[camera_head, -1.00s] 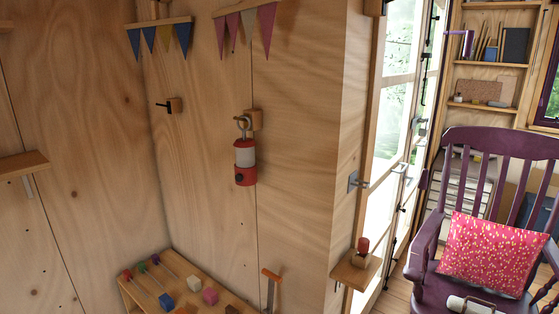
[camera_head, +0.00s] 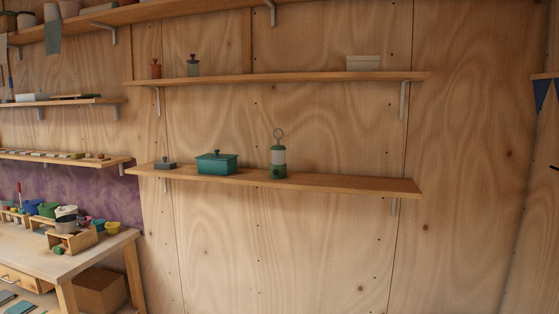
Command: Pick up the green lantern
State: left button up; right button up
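The green lantern (camera_head: 278,157) stands upright on the lower wall shelf (camera_head: 350,186), right of the shelf's middle objects. It has a green base and top, a pale middle and a ring handle at the top. Nothing covers it. A teal lidded box (camera_head: 217,163) stands to its left, with a gap between them. Neither of my grippers is in view.
A small dark lidded box (camera_head: 165,163) sits at the shelf's left end. An upper shelf (camera_head: 290,77) hangs above. A workbench (camera_head: 95,255) with pots stands at the lower left. The shelf right of the lantern is bare.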

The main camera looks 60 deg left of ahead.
aim_at(278, 151)
jog(key=u, duration=2.15)
jog(key=i+j+z, duration=0.35)
jog(key=j, duration=0.35)
jog(key=i+j+z, duration=0.15)
jog(key=i+j, duration=0.2)
jog(key=j, duration=0.05)
